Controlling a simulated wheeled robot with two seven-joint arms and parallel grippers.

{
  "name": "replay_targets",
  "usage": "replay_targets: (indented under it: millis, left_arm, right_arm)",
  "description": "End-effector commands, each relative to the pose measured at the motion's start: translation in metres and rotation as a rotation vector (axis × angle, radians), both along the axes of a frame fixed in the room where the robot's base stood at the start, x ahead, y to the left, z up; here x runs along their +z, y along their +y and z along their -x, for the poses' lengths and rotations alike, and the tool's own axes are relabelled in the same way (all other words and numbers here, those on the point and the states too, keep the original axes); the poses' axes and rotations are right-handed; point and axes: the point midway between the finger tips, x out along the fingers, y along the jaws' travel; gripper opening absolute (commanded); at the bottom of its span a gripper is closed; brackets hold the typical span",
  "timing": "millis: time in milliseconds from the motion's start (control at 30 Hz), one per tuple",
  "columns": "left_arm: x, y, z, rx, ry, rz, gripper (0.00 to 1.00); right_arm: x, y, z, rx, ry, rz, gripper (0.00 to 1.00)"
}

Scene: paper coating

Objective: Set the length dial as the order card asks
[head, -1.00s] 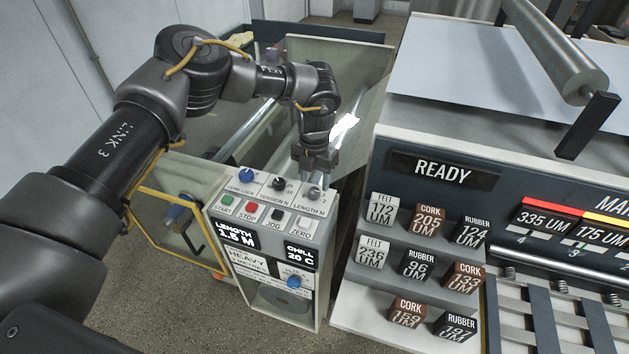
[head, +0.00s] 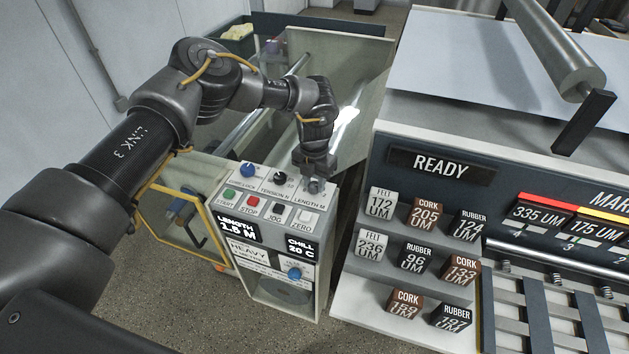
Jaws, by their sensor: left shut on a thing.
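The control box (head: 318,219) stands left of the large machine. The grey length dial (head: 314,186), labelled LENGTH M, is at the right end of its top row of knobs. My left gripper (head: 315,176) comes down from above and is shut on the length dial, partly hiding it. The length display (head: 237,231) on the box front reads what looks like 1.8 M, somewhat blurred. A white card (head: 254,254) on the box front shows the word HEAVY; its smaller lines are too small to read. My right gripper is not in view.
The tension knob (head: 280,177) and blue knob (head: 248,170) sit left of the dial. Green START (head: 230,194), red STOP (head: 253,202), JOG and ZERO buttons lie just in front. Racked blocks (head: 420,216) stand close to the right.

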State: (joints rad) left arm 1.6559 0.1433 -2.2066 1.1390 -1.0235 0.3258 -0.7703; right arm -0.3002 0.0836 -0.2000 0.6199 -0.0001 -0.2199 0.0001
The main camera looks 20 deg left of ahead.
Motion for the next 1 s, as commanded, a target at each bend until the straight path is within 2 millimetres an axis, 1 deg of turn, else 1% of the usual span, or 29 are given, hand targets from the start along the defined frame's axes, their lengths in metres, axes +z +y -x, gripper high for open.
replay_targets:
  millis: [167,367,700,1000]
  left_arm:
    - [0.000,0.000,0.000,0.015,0.000,0.000,0.07]
    - [-0.002,0.000,0.000,0.096,-0.001,0.001,0.07]
    - [-0.002,-0.001,-0.001,0.366,-0.001,0.003,0.07]
    - [0.000,-0.001,-0.001,0.599,-0.002,0.002,0.07]
  right_arm:
    - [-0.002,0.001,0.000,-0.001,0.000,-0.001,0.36]
    - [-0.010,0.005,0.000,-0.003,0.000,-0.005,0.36]
    - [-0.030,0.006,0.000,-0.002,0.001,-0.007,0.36]
    - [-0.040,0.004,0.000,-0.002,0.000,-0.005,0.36]
